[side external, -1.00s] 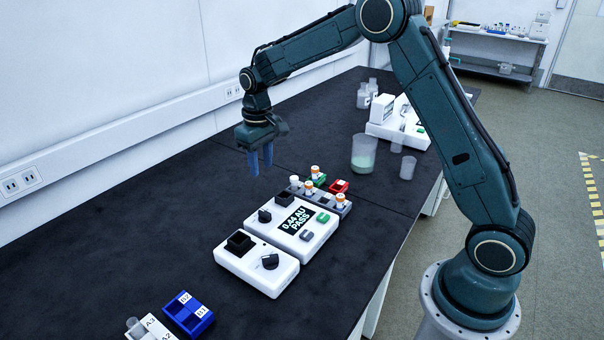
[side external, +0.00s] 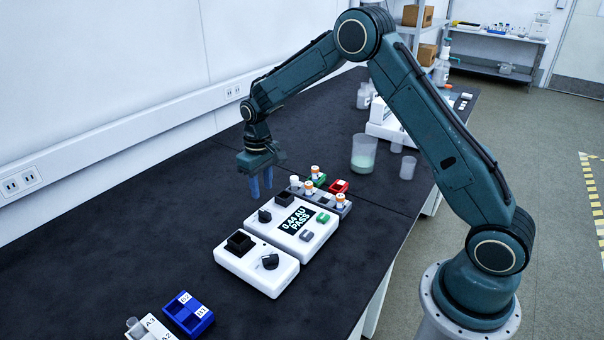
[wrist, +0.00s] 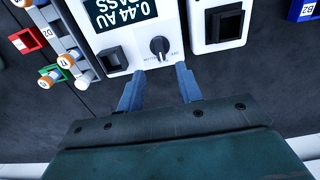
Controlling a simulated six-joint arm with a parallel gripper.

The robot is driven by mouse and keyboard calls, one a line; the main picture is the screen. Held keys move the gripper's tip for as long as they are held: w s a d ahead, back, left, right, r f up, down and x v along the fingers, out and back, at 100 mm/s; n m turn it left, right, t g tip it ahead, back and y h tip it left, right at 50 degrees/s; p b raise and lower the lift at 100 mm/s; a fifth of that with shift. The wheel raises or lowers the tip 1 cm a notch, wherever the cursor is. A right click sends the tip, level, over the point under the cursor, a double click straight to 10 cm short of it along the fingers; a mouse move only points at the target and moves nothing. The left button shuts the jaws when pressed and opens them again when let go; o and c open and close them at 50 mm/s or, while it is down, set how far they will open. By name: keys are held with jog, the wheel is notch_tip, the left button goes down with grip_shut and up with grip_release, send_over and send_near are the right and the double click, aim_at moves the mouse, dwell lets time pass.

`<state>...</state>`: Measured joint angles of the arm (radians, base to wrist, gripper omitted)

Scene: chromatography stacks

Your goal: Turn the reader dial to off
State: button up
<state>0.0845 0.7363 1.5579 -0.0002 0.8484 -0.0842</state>
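The reader (side external: 280,241) is a white box with a dark display showing "0.44 AU PASS". Its dial, a black knob (side external: 265,216), is at the near-left corner of its top; in the wrist view the reader dial (wrist: 159,45) shows a pale pointer line and small lettering too blurred to read. My gripper (side external: 261,193) points down, above and behind the dial in the side view. In the wrist view my gripper (wrist: 159,70) has its two blue fingers apart with nothing between them, and the dial lies just beyond the fingertips, apparently untouched.
A second white box (side external: 253,271) with a dark socket and knob stands beside the reader. A rack (side external: 336,206) of orange-capped vials stands close on the other side. A beaker (side external: 363,153) is farther back. Blue and white holders (side external: 188,315) are in front. The bench's left side is clear.

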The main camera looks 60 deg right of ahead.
aim_at(264, 211)
jog(key=shift+f, duration=4)
jog(key=shift+c, duration=0.3)
grip_shut()
